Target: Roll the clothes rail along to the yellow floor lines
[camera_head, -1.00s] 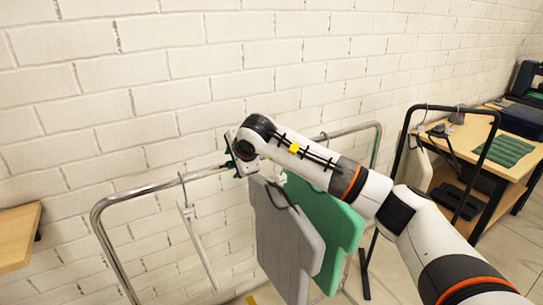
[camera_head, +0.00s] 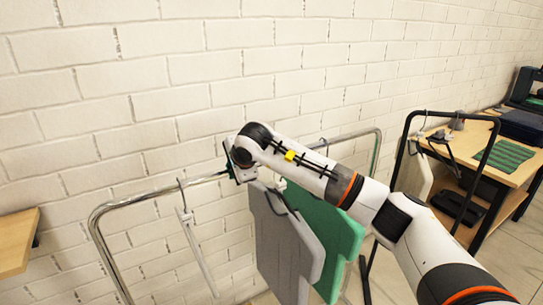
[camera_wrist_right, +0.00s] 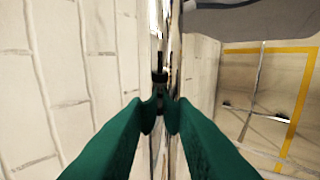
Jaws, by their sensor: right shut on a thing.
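The chrome clothes rail (camera_head: 140,199) stands along the white brick wall in the head view. On it hang a bare white hanger (camera_head: 198,250), a grey garment (camera_head: 287,245) and a green garment (camera_head: 328,235). My right gripper (camera_head: 234,172) is at the rail's top bar, left of the grey garment. In the right wrist view its green fingers (camera_wrist_right: 160,108) are shut on the bar, which runs away between them. Yellow floor lines (camera_wrist_right: 298,100) show on the right of the wrist view. My left gripper is not in view.
A black rail (camera_head: 450,109) with hangers stands at the right, beside a wooden table (camera_head: 525,165) holding a green mat (camera_head: 508,152). Another wooden tabletop (camera_head: 15,245) juts in at the left edge. The wall is close behind the chrome rail.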

